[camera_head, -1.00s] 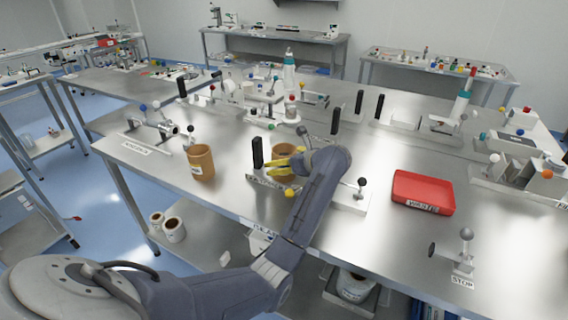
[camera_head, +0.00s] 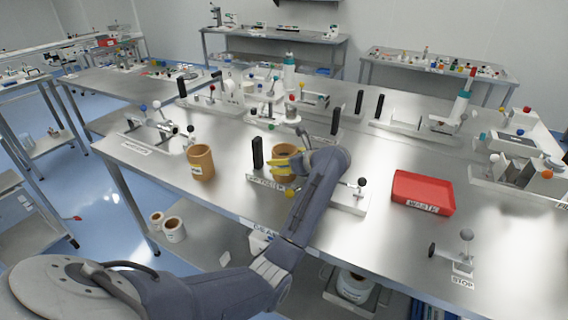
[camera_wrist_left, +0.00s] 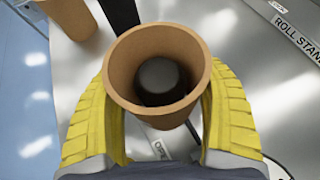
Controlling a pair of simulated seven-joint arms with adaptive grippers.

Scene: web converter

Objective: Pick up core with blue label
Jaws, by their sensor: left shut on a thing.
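My left gripper (camera_head: 285,166) has yellow fingers and is shut on a brown cardboard core (camera_head: 284,152) in the middle of the near table. In the left wrist view the fingers (camera_wrist_left: 160,125) lie on both sides of that core (camera_wrist_left: 118,75), and a dark round thing shows down inside its hollow. Its label is not visible. A second brown core (camera_head: 201,160) stands upright to the left, with a small pale label low on its side that looks greenish. It shows partly in the left wrist view (camera_wrist_left: 68,15). My right gripper is not in view.
A black upright block (camera_head: 257,153) stands just left of the held core, and another (camera_head: 335,121) stands behind it to the right. A red waste tray (camera_head: 423,192) lies to the right. Two rolls (camera_head: 174,230) sit on the shelf below. Bare table lies between the tray and the stop stand (camera_head: 463,255).

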